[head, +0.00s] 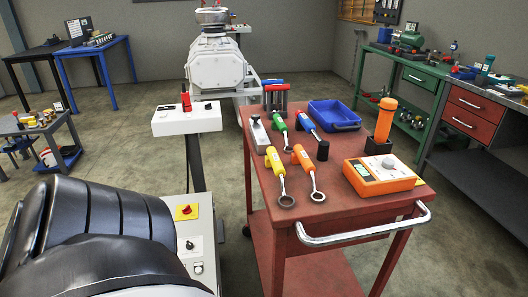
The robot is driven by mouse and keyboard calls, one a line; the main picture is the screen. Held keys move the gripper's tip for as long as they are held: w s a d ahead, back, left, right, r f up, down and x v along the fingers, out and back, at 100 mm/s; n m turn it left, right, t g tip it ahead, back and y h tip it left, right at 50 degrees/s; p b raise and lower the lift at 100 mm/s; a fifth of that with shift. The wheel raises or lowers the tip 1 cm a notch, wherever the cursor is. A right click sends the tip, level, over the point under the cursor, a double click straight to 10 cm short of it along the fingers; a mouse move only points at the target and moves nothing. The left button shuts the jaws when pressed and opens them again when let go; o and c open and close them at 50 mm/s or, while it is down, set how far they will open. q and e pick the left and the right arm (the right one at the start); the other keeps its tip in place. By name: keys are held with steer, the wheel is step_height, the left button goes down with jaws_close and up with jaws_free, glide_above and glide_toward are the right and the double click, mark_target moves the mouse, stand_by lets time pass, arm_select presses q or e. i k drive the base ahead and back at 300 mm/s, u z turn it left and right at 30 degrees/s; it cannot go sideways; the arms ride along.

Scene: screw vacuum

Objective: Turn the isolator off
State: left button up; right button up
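The likely isolator is a red rotary handle on a yellow square plate (187,211), on the upper part of a light grey control panel (202,236) left of the red cart. The angle of the handle is too small to read. Below it on the panel are a black knob (189,244) and small buttons (198,267). The panel's left side is partly hidden by a large dark rounded form at the lower left. Neither of my grippers shows in the head view, so nothing is seen touching the handle.
A red cart (322,224) stands right of the panel, bearing wrenches, screwdrivers, a blue tray (334,115) and an orange meter (378,175). A white box on a post (186,120) rises behind the panel. A white pump (216,64) stands farther back.

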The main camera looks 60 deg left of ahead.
mark_target(186, 210)
steer(key=z, duration=0.25)
steer(key=i, duration=3.8)
steer(key=u, duration=2.7)
steer(key=i, duration=4.7)
steer(key=u, duration=2.75)
steer(key=i, duration=1.55)
